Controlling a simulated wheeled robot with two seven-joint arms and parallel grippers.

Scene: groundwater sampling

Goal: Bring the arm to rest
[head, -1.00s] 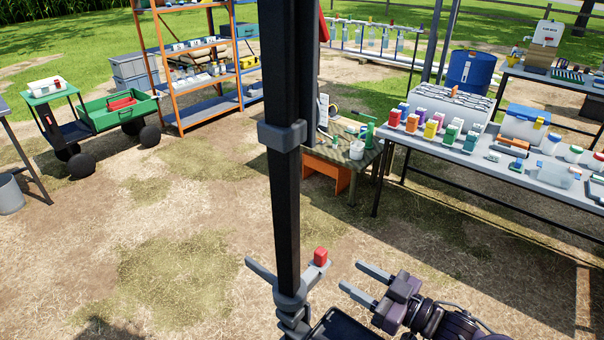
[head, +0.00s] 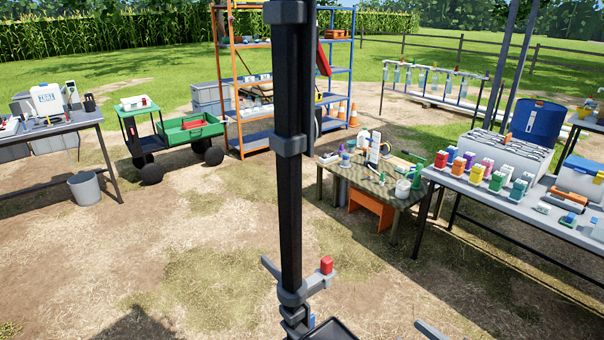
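My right gripper (head: 430,330) barely shows at the bottom edge of the head view, right of the middle. Only a grey fingertip is visible; the rest of the gripper and its arm are cut off, so its opening does not show. Nothing is seen held at that fingertip. The fingertip is over bare ground, apart from the tables.
A small work table (head: 393,198) stands ahead, right of the middle. A long grey table (head: 520,207) with coloured bottles is at right. A green cart (head: 190,130), a shelf rack (head: 256,140) and a bucket (head: 84,189) are at left. The ground in front is clear.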

